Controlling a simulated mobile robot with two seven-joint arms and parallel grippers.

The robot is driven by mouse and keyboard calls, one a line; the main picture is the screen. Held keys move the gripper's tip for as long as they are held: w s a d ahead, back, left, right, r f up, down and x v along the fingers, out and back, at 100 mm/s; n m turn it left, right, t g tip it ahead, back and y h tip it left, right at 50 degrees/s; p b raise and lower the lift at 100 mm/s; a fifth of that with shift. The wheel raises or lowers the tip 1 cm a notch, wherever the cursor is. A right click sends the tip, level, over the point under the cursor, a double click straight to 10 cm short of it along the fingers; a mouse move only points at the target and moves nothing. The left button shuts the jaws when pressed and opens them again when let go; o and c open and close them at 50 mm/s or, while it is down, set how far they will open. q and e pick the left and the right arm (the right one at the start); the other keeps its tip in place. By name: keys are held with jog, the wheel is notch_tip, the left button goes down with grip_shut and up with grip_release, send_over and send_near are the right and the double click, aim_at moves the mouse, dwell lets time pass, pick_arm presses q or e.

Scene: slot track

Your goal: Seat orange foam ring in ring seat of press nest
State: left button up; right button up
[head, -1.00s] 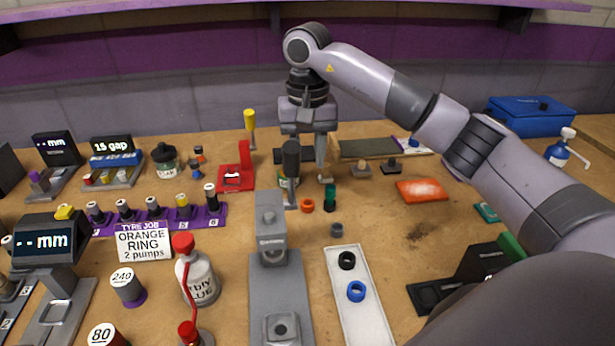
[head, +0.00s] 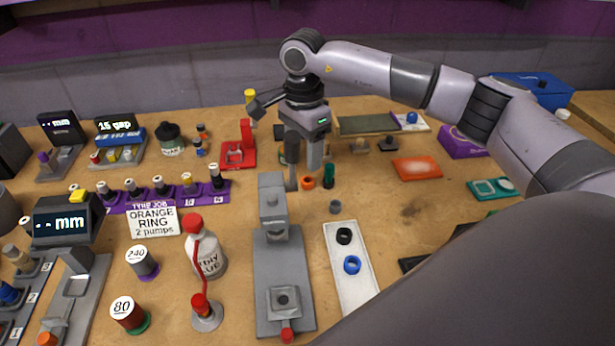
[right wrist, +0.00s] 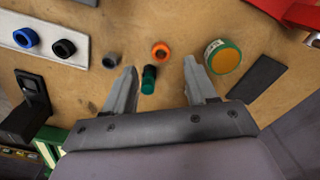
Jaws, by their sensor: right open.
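The orange foam ring (head: 307,182) lies on the bench behind the grey press. My right gripper (head: 303,176) points down just above it, open and empty. In the right wrist view the ring (right wrist: 160,50) shows just beyond the gap between the two fingertips (right wrist: 160,72), with nothing gripped. The grey press nest (head: 284,299) is a square block with a dark round opening, at the near end of the grey press base (head: 283,262). It holds no orange ring that I can see. My left gripper is out of view.
A dark green cylinder (head: 328,176) stands close beside the ring, between the fingers in the wrist view (right wrist: 149,78). A small grey piece (head: 336,207) is nearby. A white tray (head: 357,296) holds black and blue rings. A glue bottle (head: 205,252) stands left of the press.

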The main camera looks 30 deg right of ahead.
aim_at(306, 187)
jog(key=f+p, duration=0.1)
jog(key=f, duration=0.6)
jog(key=shift+d+f, duration=0.15)
jog(key=shift+d, duration=0.05)
grip_shut()
